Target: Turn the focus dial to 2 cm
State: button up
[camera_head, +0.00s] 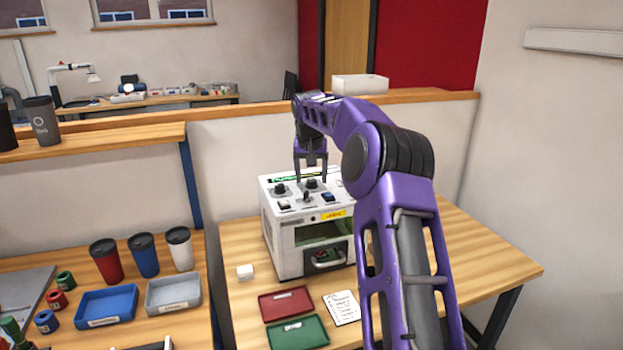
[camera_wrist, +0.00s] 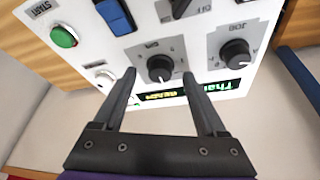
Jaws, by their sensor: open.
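The white laser marker (camera_head: 268,240) stands on the wooden table, with its control panel on top. A black dial (camera_head: 311,184) sits on the panel under my gripper (camera_head: 311,178). In the wrist view this dial (camera_wrist: 160,68) is between the tips of my open gripper (camera_wrist: 160,76), with a gap on each side. Its label appears upside down and is too small to read surely, so I cannot confirm that it is the focus dial or read its setting. A second black dial (camera_wrist: 236,53), labelled JOB, lies outside the right finger; it also shows in the head view (camera_head: 280,189).
The panel also has a green START button (camera_wrist: 64,36), a blue switch (camera_wrist: 115,16), a black switch (camera_wrist: 180,8) and a lit display (camera_wrist: 205,90). Red (camera_head: 287,304) and green (camera_head: 297,333) trays and a paper sheet (camera_head: 342,307) lie before the machine.

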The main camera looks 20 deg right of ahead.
jog(key=shift+w+f, duration=0.1)
jog(key=shift+f, duration=0.2)
grip_shut()
jog(key=shift+d+r+n+p, duration=0.1)
jog(key=shift+r+n+p, duration=0.05)
jog(key=shift+n+p, duration=0.2)
